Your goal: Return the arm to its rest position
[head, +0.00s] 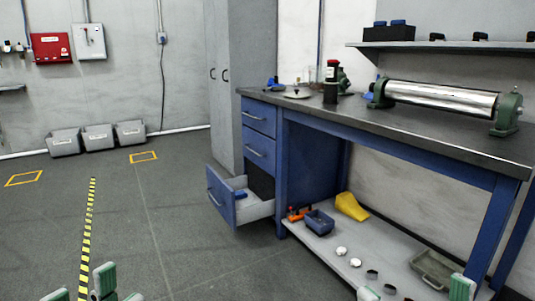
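My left gripper (90,291) shows at the bottom left edge of the head view, over the floor. Its green and white finger parts stand apart with nothing seen between them. My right gripper (415,291) shows at the bottom right edge, in front of the bench's lower shelf. Its two fingertips are wide apart with no held thing in sight. The rest of both grippers and both arms is below the picture.
A blue workbench (428,132) stands at the right with a foil roller (440,98) on top. Its bottom drawer (222,197) is pulled out, with a blue item inside. The lower shelf (318,243) holds a blue bin (320,222) and small parts.

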